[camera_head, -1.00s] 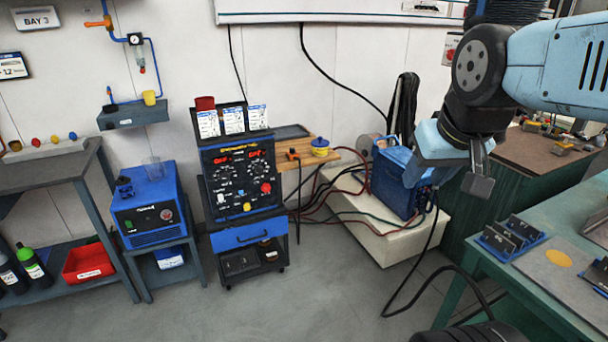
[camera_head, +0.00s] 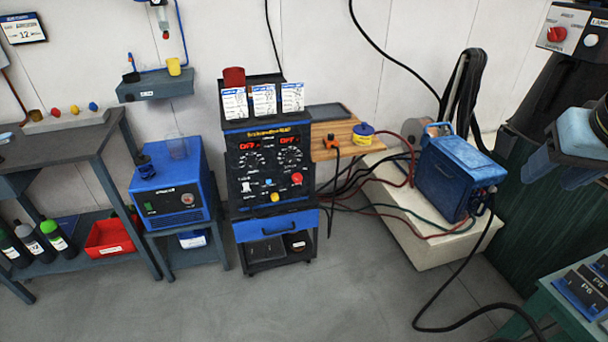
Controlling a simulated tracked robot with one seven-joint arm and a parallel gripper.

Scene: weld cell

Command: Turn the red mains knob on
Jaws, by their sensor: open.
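A red rotary knob (camera_head: 557,34) sits on a pale switch plate (camera_head: 565,27) on a dark upright at the top right. Small words stand around it, too small to read surely.
A blue power unit (camera_head: 160,200) stands left of the machine. A blue case (camera_head: 455,178) rests on a pale plinth (camera_head: 400,235) with cables trailing to the floor. A green table (camera_head: 545,305) stands at the lower right.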

